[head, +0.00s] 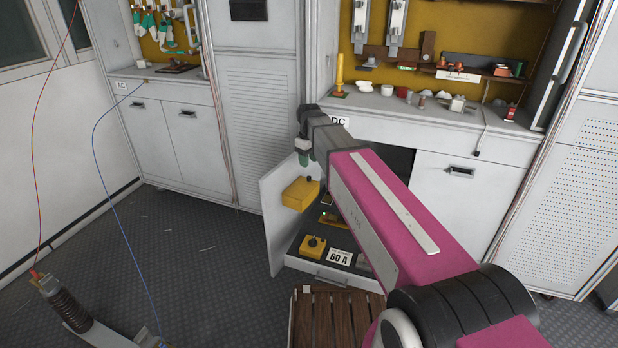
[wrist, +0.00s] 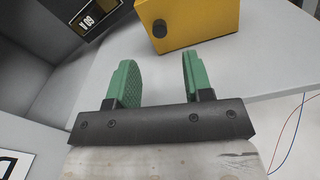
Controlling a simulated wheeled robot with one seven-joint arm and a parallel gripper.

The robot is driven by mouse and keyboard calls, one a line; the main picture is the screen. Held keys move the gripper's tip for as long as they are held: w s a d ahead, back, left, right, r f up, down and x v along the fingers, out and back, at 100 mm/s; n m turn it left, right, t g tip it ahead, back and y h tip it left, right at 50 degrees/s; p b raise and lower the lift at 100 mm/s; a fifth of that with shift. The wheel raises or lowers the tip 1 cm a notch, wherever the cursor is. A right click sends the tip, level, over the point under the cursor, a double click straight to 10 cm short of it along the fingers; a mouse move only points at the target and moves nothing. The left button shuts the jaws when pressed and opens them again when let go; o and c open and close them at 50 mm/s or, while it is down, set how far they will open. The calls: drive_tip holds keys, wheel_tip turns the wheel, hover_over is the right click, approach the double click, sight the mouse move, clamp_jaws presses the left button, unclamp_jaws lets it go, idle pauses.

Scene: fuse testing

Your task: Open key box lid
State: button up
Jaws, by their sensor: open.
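A yellow box (head: 299,194) with a small black knob is fixed to the inner face of an open cabinet door (head: 278,223); it appears to be the key box, and its lid looks shut. In the wrist view the yellow box (wrist: 205,20) is at the top, with its round black knob (wrist: 160,28) facing my gripper. My gripper (wrist: 155,78) is open and empty, its two green fingers apart and short of the knob. In the head view my gripper (head: 304,156) is just above the box, partly hidden by my arm.
Below stands a pulled-out drawer with another yellow box (head: 312,246) and a "60 A" label (head: 340,257). A slatted wooden platform (head: 325,318) lies in front. The cabinet counter (head: 385,108) above holds several small items. Floor left of the door is mostly clear.

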sight(309, 176)
wheel_tip(309, 176, down, 8)
idle(0.4)
clamp_jaws()
